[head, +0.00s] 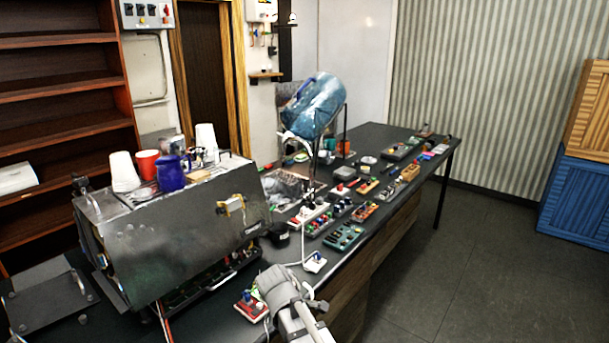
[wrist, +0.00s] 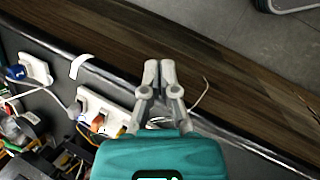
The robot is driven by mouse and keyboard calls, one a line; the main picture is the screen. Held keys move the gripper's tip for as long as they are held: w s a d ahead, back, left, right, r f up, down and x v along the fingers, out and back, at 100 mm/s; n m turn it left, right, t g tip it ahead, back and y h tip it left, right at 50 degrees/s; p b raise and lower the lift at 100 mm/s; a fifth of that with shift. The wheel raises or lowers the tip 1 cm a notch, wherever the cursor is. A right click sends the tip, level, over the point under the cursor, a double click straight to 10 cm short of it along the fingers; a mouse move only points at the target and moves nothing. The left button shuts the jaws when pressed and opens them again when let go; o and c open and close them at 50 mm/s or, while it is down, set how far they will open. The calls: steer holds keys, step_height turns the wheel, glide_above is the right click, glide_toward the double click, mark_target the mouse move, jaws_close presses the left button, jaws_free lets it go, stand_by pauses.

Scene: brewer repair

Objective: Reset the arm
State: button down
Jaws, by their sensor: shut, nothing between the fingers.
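My gripper (wrist: 159,72) shows in the wrist view, with its two grey fingers side by side and shut, nothing between them. Its teal body (wrist: 160,158) fills the bottom middle of that view. The fingers appear over the edge of the dark counter, against its brown wooden front (wrist: 215,65). In the head view, a grey part of my arm (head: 285,290) rises from the bottom edge, beside the near side of the counter. The fingers cannot be made out there.
A brewer with a steel panel (head: 180,240) stands left on the dark counter, cups on top. A blue water bottle (head: 318,102) rests tilted in a stand. Several small devices line the counter. A white power strip (wrist: 88,103) lies near the gripper. The floor (head: 480,270) is clear.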

steer(key=s+d+m+g+y, duration=0.1)
steer(key=s+d+m+y, duration=0.1)
steer(key=d+m, duration=0.5)
steer(key=s+d+f+m+g+y, duration=0.1)
steer(key=s+d+m+y, duration=0.1)
steer(key=s+d+m, duration=0.2)
steer(key=shift+s+d+f+m, duration=0.2)
steer(key=shift+d+m, duration=1.6)
steer(key=shift+d, duration=1.4)
